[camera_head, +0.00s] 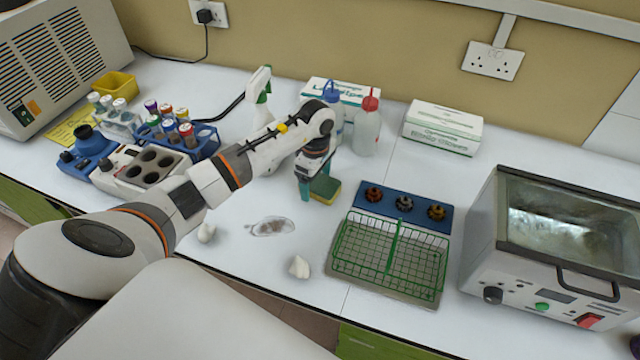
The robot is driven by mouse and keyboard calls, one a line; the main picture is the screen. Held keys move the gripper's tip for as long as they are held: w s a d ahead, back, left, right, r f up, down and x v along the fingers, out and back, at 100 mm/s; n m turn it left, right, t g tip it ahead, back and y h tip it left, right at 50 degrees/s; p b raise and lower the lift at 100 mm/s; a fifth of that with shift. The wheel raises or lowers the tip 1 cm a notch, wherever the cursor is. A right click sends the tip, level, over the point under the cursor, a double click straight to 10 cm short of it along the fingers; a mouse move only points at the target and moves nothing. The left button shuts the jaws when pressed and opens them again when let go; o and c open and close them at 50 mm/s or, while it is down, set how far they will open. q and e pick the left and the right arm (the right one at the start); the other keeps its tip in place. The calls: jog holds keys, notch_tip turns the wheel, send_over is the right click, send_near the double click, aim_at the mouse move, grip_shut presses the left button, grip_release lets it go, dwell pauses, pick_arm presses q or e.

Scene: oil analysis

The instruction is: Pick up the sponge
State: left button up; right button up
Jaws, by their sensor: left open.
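A small sponge (326,189), yellow with a green side, lies on the white bench near the middle of the head view. My left gripper (307,191) points down just left of the sponge, with its teal fingers reaching close to the bench. The fingers are open, and one partly overlaps the sponge's left end in the picture. I cannot tell whether the sponge lies between the fingers or beside them. My right gripper is not in view.
A green wire basket (390,262) and a blue block with dark caps (403,204) stand to the right. Squeeze bottles (367,128) and a spray bottle (261,98) stand behind. A watch glass (271,227) and crumpled white pieces (299,267) lie in front. A water bath (545,290) stands far right.

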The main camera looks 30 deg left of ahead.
pick_arm(q)
jog(key=c, duration=1.1)
jog(key=shift+o, duration=0.2)
